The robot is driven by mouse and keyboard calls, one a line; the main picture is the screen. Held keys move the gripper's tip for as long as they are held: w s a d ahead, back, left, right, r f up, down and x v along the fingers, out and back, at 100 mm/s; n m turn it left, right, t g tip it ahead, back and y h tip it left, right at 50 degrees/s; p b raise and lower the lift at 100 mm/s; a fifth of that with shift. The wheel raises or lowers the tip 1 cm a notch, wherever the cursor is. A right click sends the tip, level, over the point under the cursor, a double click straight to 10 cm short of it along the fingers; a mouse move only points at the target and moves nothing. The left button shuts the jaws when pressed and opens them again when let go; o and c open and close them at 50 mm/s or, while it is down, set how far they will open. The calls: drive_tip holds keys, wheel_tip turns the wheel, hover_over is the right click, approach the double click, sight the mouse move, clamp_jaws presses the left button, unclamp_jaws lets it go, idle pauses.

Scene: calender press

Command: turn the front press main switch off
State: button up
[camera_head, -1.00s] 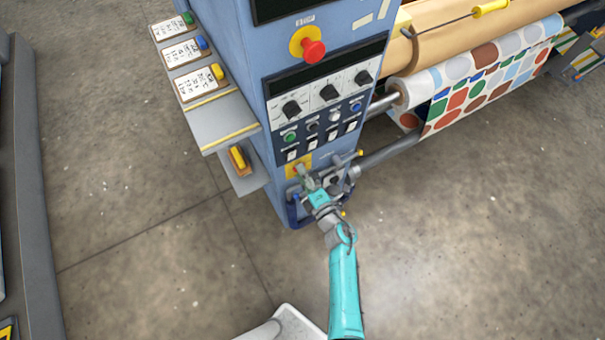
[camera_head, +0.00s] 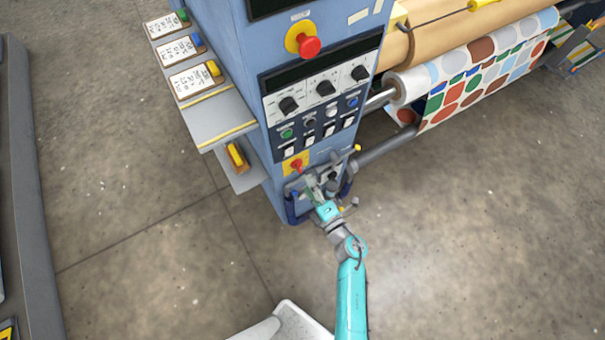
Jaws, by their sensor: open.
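The main switch (camera_head: 296,164) is a small red knob on a yellow plate, low on the front of the blue press cabinet (camera_head: 255,100). The handle's exact angle is too small to tell. My gripper (camera_head: 308,178) is just below and to the right of the switch, pointing up at it. Its fingers are open, and I see nothing between them. They look apart from the red knob, though the gap is hard to judge. The fingers hide part of the panel below the plate.
A red emergency button (camera_head: 309,46) sits high on the cabinet. Dials and small buttons (camera_head: 288,133) sit above the switch. A blue handle (camera_head: 291,208) and a pipe (camera_head: 390,148) flank my gripper. A shelf with cards (camera_head: 225,125) juts out left. The floor in front is clear.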

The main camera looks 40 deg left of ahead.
drive_tip(key=v, duration=0.6)
drive_tip(key=shift+d, duration=0.1)
idle(0.4)
drive_tip(key=s+d+r+m+t+h, duration=0.4)
drive_tip(key=s+d+m+t, duration=0.15)
drive_tip(key=d+m, duration=0.45)
drive_tip(key=s+d+r+m+t+h, duration=0.45)
drive_tip(key=s+d+m, duration=0.25)
drive_tip(key=d, duration=0.6)
drive_tip(key=s+d+r+m+g+h, duration=0.2)
drive_tip(key=s+d+r+m+h, duration=0.6)
drive_tip(key=s+d+r+m, duration=0.3)
wheel_tip(320, 180, up, 3)
drive_tip(key=s+m, duration=0.2)
drive_tip(key=m, duration=0.1)
drive_tip(key=shift+s+f+m, duration=0.15)
drive_tip(key=shift+m, duration=0.15)
